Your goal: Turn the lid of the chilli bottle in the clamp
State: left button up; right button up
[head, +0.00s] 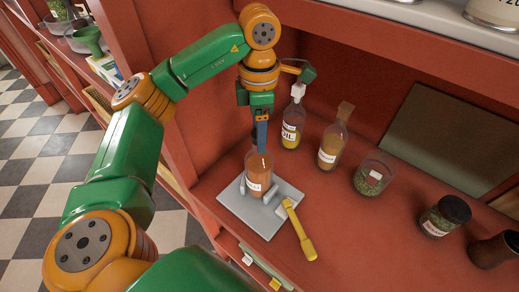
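The chilli bottle (257,182), with orange-brown contents and a white label, stands upright on the grey base plate of the clamp (250,218). Grey clamp jaws sit around its lower part, and the clamp's yellow handle (301,235) points toward the front right. My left gripper (262,148) comes straight down over the bottle, its blue fingers at the bottle's top. The fingers are seen edge-on, so I cannot tell their opening or whether they touch a lid. No lid can be made out clearly. My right gripper is not in view.
Behind and right stand an oil bottle (291,130), a corked bottle (331,148), a glass jar with green contents (373,176), a black-lidded jar (445,216) and a dark cup (494,249). A dark panel (450,140) leans at the back.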

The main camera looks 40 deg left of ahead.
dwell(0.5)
pick_arm(q)
jog(key=m, duration=0.6)
jog(key=shift+m, duration=0.3)
jog(key=m, duration=0.5)
jog(key=shift+m, duration=0.3)
jog(key=m, duration=1)
jog(key=shift+m, duration=0.4)
grip_shut()
